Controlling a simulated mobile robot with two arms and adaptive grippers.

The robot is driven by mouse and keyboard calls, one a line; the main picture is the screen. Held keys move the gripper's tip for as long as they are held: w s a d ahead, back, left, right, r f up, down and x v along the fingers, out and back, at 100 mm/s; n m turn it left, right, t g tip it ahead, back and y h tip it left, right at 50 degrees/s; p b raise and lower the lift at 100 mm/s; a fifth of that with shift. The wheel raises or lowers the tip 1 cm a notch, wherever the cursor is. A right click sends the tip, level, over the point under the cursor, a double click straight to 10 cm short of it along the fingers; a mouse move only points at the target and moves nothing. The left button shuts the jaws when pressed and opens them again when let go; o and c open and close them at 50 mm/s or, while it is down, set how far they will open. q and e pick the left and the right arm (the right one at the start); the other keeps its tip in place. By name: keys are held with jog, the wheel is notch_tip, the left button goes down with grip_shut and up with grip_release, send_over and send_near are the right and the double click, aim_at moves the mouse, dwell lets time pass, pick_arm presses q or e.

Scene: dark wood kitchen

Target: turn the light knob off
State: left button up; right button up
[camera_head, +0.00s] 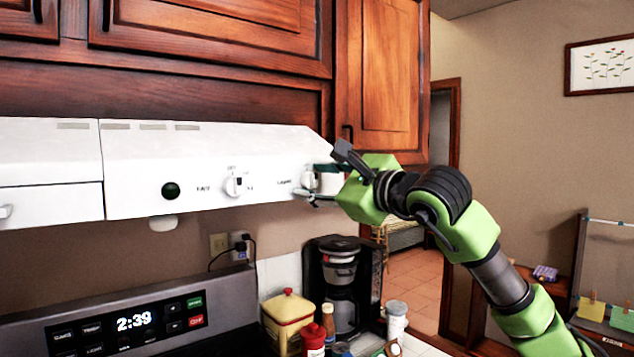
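The light knob (309,180) is a white dial at the right end of the white range hood's front panel, right of a small printed label. My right gripper (319,171) is at this end of the hood, with its dark fingers spread apart above and below the knob. The gripper partly hides the knob, so I cannot tell its exact setting or whether a finger touches it. Another white knob (237,184), beside a fan label, sits further left. My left gripper is not in view.
Wooden cabinets (210,20) hang above the hood (140,150). Below are a stove panel with a clock (134,321), a black coffee maker (343,285), a yellow canister (288,310) and several bottles. Open space and a doorway lie to the right behind my arm.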

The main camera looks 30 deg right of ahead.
jog(key=shift+s, duration=0.15)
jog(key=s+d, duration=0.1)
jog(key=s, duration=1)
jog(key=shift+s, duration=0.35)
jog(key=shift+a, duration=0.1)
dwell(0.4)
